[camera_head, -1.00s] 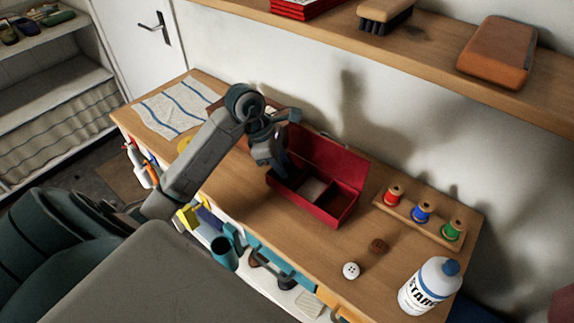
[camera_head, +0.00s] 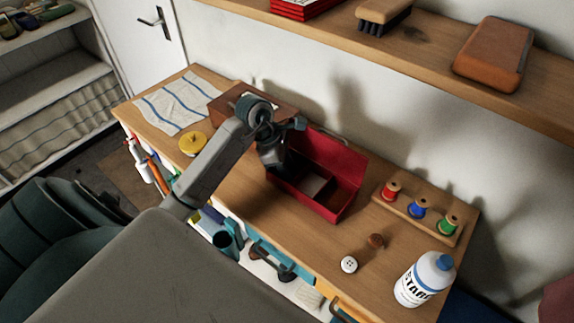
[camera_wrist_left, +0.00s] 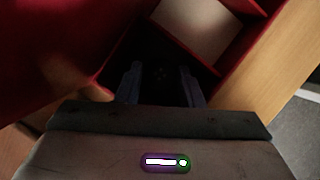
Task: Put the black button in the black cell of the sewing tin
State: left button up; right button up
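The red sewing tin (camera_head: 322,207) stands open on the wooden worktop, its lid raised behind it. My left gripper (camera_head: 279,172) points down into the tin's left end, and its fingertips are hidden there in the head view. In the left wrist view, a dark round button (camera_wrist_left: 162,72) with small holes lies between my two fingers (camera_wrist_left: 162,85), over or in a black cell. It is too dark to tell whether the fingers touch its rim. A pale cell (camera_wrist_left: 200,25) lies beside the black one. My right gripper is not in view.
A white button (camera_head: 349,264) and a brown button (camera_head: 376,241) lie right of the tin. A spool rack (camera_head: 415,219) and a starch bottle (camera_head: 423,280) stand farther right. A brown box (camera_head: 228,105), yellow round item (camera_head: 193,144) and striped cloth (camera_head: 172,104) are left.

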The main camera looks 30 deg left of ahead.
pick_arm(q)
jog(key=shift+r, duration=0.1)
jog(key=shift+r, duration=0.15)
jog(key=shift+a+r, duration=0.15)
jog(key=shift+r, duration=0.05)
jog(key=b+v, duration=0.3)
jog(key=v, duration=0.8)
jog(key=shift+r, duration=0.2)
jog(key=shift+s, duration=0.1)
dwell(0.8)
